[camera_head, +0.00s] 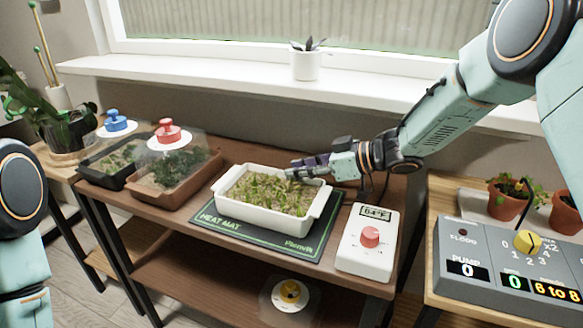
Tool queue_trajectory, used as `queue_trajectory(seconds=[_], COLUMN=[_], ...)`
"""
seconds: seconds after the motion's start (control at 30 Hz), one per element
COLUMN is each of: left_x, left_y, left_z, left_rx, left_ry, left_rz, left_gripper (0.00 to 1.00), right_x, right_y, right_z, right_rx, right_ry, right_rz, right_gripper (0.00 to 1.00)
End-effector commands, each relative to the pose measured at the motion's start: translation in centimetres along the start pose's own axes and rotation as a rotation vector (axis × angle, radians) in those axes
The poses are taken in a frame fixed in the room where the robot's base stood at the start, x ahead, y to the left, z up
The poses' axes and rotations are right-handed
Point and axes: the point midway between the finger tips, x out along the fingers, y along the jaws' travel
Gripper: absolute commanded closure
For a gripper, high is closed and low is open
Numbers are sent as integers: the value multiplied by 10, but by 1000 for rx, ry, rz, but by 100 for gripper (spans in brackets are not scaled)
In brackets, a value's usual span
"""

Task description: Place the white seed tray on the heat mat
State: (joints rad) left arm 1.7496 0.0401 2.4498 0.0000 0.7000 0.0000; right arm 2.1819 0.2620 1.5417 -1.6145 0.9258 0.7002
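The white seed tray (246,215), full of soil and small green seedlings, sits on the dark heat mat (225,227) on the brown shelf unit's top. It looks level, with the mat's lettered front edge showing in front of it. My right gripper (297,172) reaches in from the right to the tray's far right rim. Its fingertips are at or over the rim, and I cannot tell whether they are closed on it. My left arm shows at the left edge, but its gripper is out of view.
A white thermostat box (368,242) with a red knob stands right of the mat. Two covered trays, one dark (110,170) and one brown (170,185), stand to the left. A grey control box (505,265) and potted plants (507,200) are on the right table.

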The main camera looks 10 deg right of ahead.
Motion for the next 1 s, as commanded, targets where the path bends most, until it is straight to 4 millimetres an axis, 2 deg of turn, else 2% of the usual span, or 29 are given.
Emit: queue_trajectory(seconds=[0.03,0.2,0.4,0.6,1.0], left_x=[-9,-25,-38,-43,-43], left_y=[0,0,0,0,0], left_z=[0,0,0,0,0], left_rx=[0,0,0,0,0], left_ry=[0,0,0,0,0], left_rz=[0,0,0,0,0], left_gripper=[68,68,68,68,68], right_x=[-14,-50,-80,-94,-95], right_y=[1,1,1,0,0], right_z=[-5,-5,-4,-2,0], right_rx=[5,5,3,1,0], right_ry=[4,4,3,1,0], right_rz=[4,5,3,0,0], right_gripper=[72,72,72,72,72])
